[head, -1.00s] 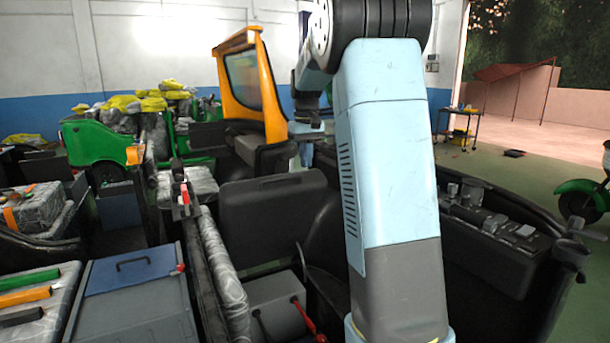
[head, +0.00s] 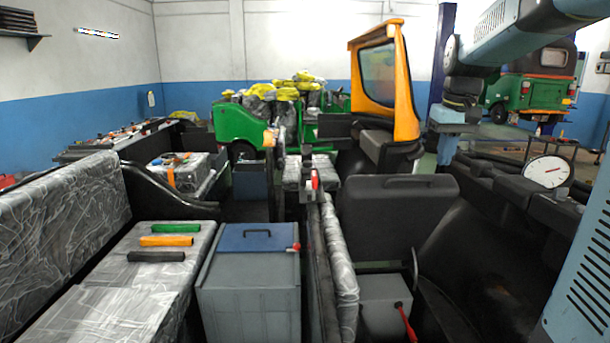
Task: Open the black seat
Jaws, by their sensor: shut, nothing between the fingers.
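A padded grey rail (head: 340,270) runs left of the seat. Left of it stand a grey box with a blue lid (head: 258,237) and a plastic-wrapped bench with coloured grips (head: 165,240). A yellow-framed windscreen (head: 400,90) stands behind. A white dial (head: 548,171) is at the right.

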